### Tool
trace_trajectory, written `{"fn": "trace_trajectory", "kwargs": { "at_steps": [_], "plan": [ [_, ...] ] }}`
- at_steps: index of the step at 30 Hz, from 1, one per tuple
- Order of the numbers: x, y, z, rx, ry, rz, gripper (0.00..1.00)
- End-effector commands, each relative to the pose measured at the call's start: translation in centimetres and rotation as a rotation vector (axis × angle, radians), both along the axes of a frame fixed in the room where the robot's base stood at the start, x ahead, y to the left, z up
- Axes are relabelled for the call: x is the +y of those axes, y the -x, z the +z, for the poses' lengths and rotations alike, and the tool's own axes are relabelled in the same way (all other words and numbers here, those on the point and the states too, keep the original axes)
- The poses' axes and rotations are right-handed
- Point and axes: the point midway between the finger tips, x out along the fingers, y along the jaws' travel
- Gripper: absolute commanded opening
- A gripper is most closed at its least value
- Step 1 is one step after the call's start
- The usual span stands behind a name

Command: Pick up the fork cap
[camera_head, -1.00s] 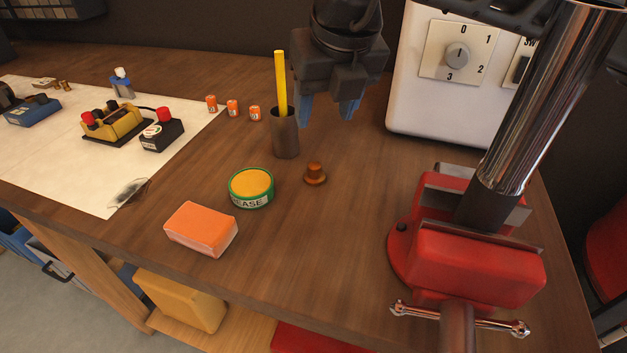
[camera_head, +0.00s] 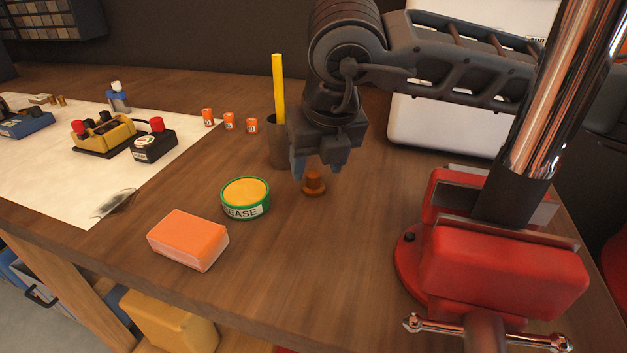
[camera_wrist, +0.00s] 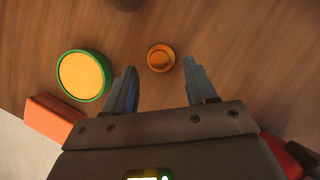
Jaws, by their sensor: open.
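The fork cap (camera_head: 314,184) is a small copper-orange stepped piece standing on the wooden bench. In the wrist view the fork cap (camera_wrist: 161,58) lies just beyond the fingertips, roughly in line with the gap between them. My gripper (camera_head: 316,172) is open and empty, pointing down close above and behind the cap. In the wrist view both blue fingers of my gripper (camera_wrist: 161,72) are spread apart. The fingertips partly overlap the cap's top in the head view; I cannot tell the exact height between them.
A green-rimmed grease tin (camera_head: 245,198) and an orange block (camera_head: 188,239) lie left of the cap. A dark cup (camera_head: 277,148) with a yellow stick stands close behind left. A red vise (camera_head: 500,265) clamps a chrome tube at right. Bench wood before the cap is clear.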

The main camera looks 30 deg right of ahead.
Motion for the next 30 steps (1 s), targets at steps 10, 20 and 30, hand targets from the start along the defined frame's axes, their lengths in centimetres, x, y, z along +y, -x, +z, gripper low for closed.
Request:
{"fn": "trace_trajectory", "kwargs": {
  "at_steps": [10, 20, 30],
  "plan": [
    [-0.2, -1.3, -2.6, 0.0, 0.0, 0.001, 0.56],
    [-0.2, -1.3, -2.5, -0.001, 0.0, 0.0, 0.39],
    [-0.2, -1.3, -2.5, -0.001, 0.0, 0.0, 0.06]
  ]
}}
